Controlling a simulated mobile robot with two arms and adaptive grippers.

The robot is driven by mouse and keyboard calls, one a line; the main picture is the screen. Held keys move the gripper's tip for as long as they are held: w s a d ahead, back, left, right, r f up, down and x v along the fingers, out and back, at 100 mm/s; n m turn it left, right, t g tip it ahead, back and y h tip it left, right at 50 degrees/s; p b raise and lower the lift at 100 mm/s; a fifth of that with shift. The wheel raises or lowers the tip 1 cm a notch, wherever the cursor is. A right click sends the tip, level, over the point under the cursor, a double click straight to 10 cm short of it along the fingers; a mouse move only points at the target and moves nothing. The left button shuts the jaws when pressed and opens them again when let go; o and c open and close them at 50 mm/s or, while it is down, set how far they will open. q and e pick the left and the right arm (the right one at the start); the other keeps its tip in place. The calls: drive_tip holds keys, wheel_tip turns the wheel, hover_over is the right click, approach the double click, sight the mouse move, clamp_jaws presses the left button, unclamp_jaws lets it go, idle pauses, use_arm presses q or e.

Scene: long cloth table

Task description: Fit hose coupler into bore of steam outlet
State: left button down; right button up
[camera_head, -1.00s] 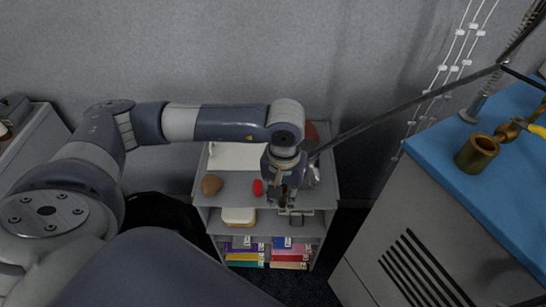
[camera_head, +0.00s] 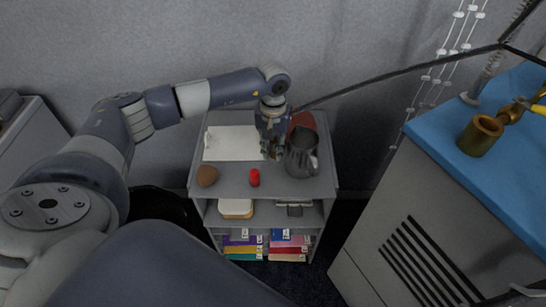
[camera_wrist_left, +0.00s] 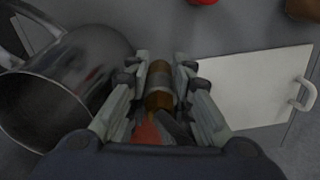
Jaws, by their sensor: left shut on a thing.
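The hose coupler (camera_wrist_left: 158,88), a brown and grey cylinder, lies between the fingers of my left gripper (camera_wrist_left: 160,72) in the left wrist view. The gripper is shut on it. In the head view my left gripper (camera_head: 272,153) hangs over the top of the grey shelf, just left of the metal pitcher; the coupler is hard to make out there. The steam outlet is most likely the brass cylinder (camera_head: 480,136) with an open round top on the blue surface at the right, well apart from the gripper. My right gripper is not in view.
The grey shelf (camera_head: 278,187) carries a metal pitcher (camera_head: 301,155), a white board (camera_head: 231,144), a red object (camera_head: 254,177) and a brown object (camera_head: 207,176). The blue-topped cabinet (camera_head: 435,128) stands right, with a floor gap between. A dark bar (camera_head: 400,75) crosses above.

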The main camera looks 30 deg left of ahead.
sight(273, 156)
use_arm(q)
wheel_tip(273, 156, down, 4)
drive_tip(key=shift+r+b, duration=0.25)
drive_tip(key=shift+b, duration=0.6)
drive_tip(key=c, duration=1.7)
unclamp_jaws()
drive_tip(key=shift+f, duration=0.1)
